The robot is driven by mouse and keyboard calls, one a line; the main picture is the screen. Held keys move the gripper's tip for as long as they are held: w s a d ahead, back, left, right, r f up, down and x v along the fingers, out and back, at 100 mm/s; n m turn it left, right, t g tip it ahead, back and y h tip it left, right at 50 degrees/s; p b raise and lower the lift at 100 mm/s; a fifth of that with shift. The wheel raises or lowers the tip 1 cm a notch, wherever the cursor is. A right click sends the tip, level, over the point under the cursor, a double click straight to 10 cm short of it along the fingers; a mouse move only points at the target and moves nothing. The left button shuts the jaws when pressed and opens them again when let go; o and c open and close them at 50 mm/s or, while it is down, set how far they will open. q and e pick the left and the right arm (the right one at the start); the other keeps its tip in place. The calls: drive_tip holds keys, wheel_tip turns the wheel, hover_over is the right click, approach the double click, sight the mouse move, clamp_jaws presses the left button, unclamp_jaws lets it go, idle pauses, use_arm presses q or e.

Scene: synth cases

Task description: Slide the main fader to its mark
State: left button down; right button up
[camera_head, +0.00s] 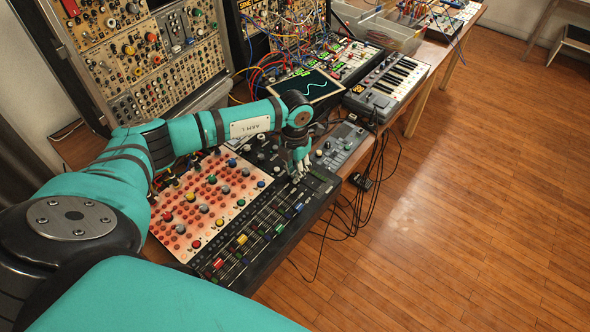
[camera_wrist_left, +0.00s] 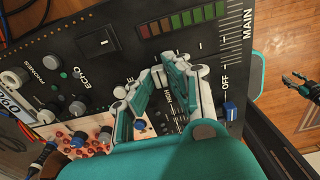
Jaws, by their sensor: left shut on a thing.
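The mixer (camera_head: 262,235) lies at the table's front edge, with several coloured fader caps. The MAIN label (camera_wrist_left: 247,25) shows at the right in the left wrist view, with an OFF label (camera_wrist_left: 226,82) beside the scale. My left gripper (camera_head: 299,172) is down at the mixer's far right end.
A blue fader cap (camera_wrist_left: 230,112) stands close beside the left fingers. A knob panel (camera_head: 205,200) lies left of the mixer. A small keyboard (camera_head: 388,85), a screen (camera_head: 306,84) and modular racks (camera_head: 150,50) stand behind. Cables (camera_head: 345,215) hang off the edge.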

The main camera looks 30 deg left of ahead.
sight(318, 192)
use_arm(q)
drive_tip(key=d, duration=0.8)
drive_tip(key=shift+s, duration=0.3)
drive_tip(key=c, duration=1.3)
unclamp_jaws()
